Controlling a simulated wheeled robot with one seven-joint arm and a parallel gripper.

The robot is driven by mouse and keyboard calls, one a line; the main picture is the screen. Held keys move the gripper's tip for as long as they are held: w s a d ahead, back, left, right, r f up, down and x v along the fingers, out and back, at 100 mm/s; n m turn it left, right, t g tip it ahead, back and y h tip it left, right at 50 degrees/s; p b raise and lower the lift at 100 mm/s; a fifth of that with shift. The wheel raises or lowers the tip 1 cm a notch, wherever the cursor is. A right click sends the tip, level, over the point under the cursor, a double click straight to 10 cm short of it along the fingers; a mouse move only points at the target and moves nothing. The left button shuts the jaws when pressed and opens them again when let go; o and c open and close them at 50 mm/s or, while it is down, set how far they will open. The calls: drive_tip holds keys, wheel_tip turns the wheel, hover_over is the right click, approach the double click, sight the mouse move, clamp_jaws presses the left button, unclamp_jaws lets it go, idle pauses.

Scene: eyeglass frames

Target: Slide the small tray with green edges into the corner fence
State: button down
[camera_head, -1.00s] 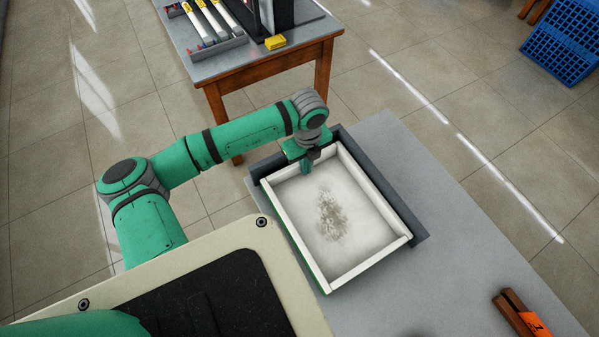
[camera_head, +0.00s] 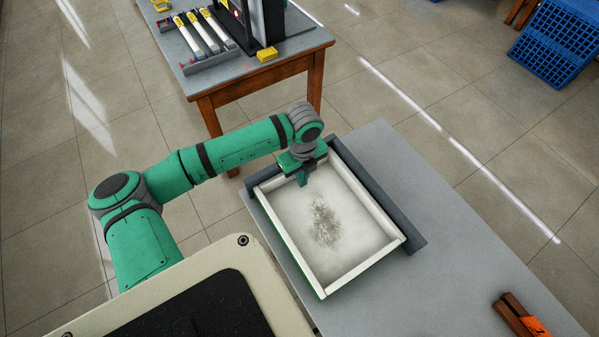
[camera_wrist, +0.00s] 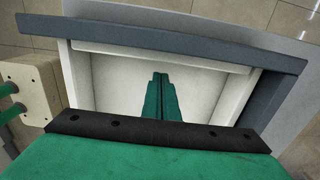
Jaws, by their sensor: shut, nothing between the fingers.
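The small tray (camera_head: 365,264) is shallow, with white walls, a green outer edge and a brown smudge on its floor. It lies flat on the grey table, beside the dark grey corner fence (camera_head: 388,205). The fence runs along its right side in the head view; the upper-left part is partly behind my gripper. In the wrist view, the fence (camera_wrist: 180,38) runs along the tray's far and right sides. Whether the walls touch it is unclear. My gripper (camera_head: 302,181) is shut and empty, fingers pointing down inside the tray near its upper end; they also show in the wrist view (camera_wrist: 160,78).
An orange and brown object (camera_head: 522,317) lies on the grey table (camera_head: 460,240) at lower right. Another wooden table (camera_head: 262,75) with white tubes stands behind, and a blue crate (camera_head: 557,42) is at upper right.

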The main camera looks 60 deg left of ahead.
wheel_tip(320, 180, up, 10)
drive_tip(key=d, duration=0.1)
drive_tip(key=shift+d, duration=0.3)
idle(0.5)
